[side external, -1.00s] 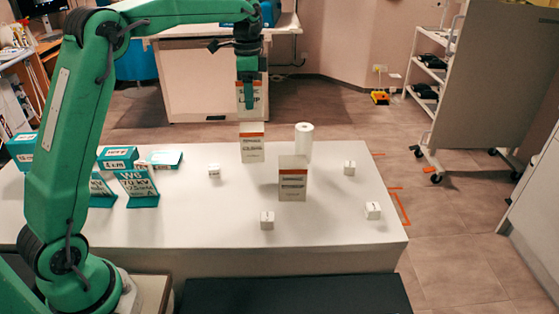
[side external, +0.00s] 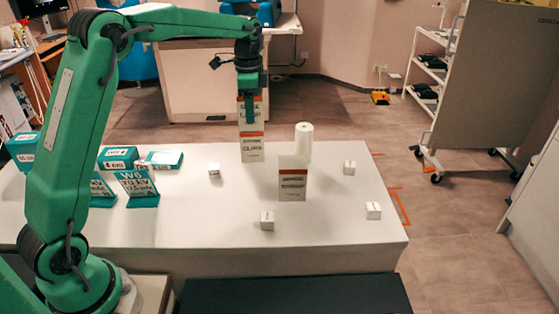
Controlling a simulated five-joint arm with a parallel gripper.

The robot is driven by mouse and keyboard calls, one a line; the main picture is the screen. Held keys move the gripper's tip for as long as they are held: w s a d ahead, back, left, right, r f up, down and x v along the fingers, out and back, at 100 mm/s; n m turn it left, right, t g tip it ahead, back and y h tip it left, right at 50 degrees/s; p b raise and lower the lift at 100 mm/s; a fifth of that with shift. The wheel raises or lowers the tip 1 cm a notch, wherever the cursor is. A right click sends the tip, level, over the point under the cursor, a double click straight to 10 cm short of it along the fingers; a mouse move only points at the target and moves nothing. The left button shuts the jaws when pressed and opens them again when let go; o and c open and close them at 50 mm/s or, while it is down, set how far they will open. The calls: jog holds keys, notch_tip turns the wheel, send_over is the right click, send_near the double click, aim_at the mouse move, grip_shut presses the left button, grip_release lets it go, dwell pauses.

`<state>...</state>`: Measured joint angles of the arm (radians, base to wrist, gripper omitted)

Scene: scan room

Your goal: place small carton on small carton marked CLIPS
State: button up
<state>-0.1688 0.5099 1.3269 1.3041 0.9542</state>
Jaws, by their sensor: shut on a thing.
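My gripper (side external: 250,112) is shut on a small white carton (side external: 257,127) with an orange band near its top, held upright. Directly below it, the small carton marked CLIPS (side external: 252,151) stands upright on the white table. Its print is small and only roughly readable. The held carton's bottom meets or overlaps the top of the lower carton in the picture. I cannot tell whether they touch. The gripper fingers cover part of the held carton's front.
Another white carton (side external: 292,183) stands nearer on the table (side external: 215,222), in front of a white roll (side external: 303,140). Several small white cubes (side external: 267,221) are spread around. Teal boxes (side external: 118,158) and angled signs (side external: 138,188) stand at the left.

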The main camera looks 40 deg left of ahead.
jog(key=shift+f, duration=0.1)
jog(key=o, duration=1)
notch_tip(320, 180, up, 12)
jog(key=shift+r, duration=0.15)
dwell(0.6)
